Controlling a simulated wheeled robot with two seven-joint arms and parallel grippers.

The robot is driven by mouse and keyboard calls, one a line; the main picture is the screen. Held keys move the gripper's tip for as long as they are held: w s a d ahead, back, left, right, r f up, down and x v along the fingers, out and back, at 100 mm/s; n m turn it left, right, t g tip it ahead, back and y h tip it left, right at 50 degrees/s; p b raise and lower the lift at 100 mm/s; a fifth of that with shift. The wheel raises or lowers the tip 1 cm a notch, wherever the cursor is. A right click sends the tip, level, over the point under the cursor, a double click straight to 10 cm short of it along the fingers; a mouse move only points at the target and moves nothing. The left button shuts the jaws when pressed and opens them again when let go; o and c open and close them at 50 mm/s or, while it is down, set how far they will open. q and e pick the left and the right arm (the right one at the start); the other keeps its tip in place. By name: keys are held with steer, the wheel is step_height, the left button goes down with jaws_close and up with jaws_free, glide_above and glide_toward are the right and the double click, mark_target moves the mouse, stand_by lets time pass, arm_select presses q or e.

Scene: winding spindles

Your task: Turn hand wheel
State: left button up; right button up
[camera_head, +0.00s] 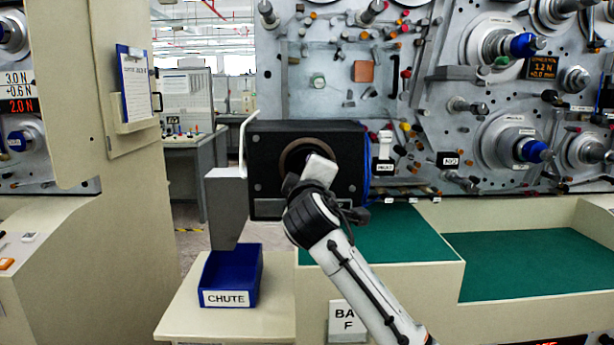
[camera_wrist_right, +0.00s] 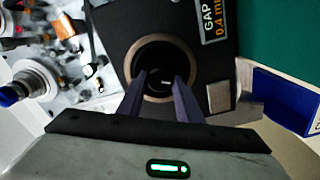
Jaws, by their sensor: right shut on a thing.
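A black box-shaped unit (camera_head: 264,150) stands at the middle of the head view, with a brownish ring (camera_head: 290,153) around a round opening in its front. In the right wrist view the ring (camera_wrist_right: 137,62) encircles a dark round part, the hand wheel (camera_wrist_right: 160,88). My right gripper (camera_head: 305,172) reaches to this opening and hides much of it in the head view. In the right wrist view its two fingers (camera_wrist_right: 162,82) stand slightly apart, with the dark hand wheel between their tips. The wheel's edges are hard to make out. My left gripper is not in view.
A grey block (camera_head: 226,208) juts out at the unit's left, above a blue bin (camera_head: 231,272) labelled CHUTE. A green mat (camera_head: 405,240) lies right of the unit. Spindle panels (camera_head: 440,90) rise behind. A "GAP 0.4" display (camera_wrist_right: 214,20) shows beside the ring.

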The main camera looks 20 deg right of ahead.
steer(key=shift+f+m, duration=0.1)
steer(key=shift+m, duration=0.4)
steer(key=o, duration=1)
steer(key=shift+o, duration=0.2)
steer(key=b+v, duration=0.1)
steer(key=v, duration=0.9)
steer(key=shift+s, duration=0.2)
